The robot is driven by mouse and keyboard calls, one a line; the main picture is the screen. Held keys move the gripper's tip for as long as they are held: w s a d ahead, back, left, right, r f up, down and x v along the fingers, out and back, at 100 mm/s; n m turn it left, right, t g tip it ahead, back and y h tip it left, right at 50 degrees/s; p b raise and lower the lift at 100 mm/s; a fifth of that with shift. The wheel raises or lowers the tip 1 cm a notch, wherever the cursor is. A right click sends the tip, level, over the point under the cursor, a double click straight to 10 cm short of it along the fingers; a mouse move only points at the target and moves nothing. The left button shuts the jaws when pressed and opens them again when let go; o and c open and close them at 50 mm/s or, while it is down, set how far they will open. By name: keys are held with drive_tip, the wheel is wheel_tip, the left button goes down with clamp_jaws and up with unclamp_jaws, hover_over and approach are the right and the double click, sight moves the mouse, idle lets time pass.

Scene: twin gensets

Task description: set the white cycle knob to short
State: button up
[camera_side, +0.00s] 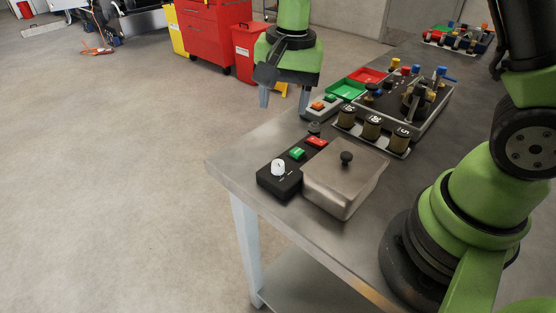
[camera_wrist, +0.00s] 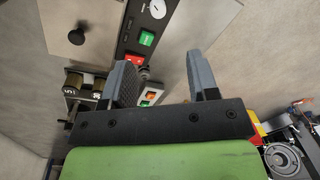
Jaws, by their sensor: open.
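The white cycle knob (camera_side: 278,167) stands on the near left end of a black control box (camera_side: 282,188) at the table's left edge. My gripper (camera_side: 277,98) is open and empty, above and beyond the far end of the box. In the wrist view its two fingers (camera_wrist: 163,85) are spread apart, clear of the knob.
A metal box with a black-knobbed lid (camera_side: 345,175) stands right beside the control box. Behind are a small grey button box (camera_side: 323,107), several labelled cylinders (camera_side: 372,127), and green (camera_side: 347,90) and red trays (camera_side: 368,76). Open floor lies left of the table.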

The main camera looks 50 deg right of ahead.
drive_tip(key=m+g, duration=0.1)
hover_over(278, 163)
wheel_tip(278, 163, down, 5)
wheel_tip(278, 163, down, 10)
drive_tip(key=shift+r, duration=0.1)
drive_tip(key=c, duration=0.9)
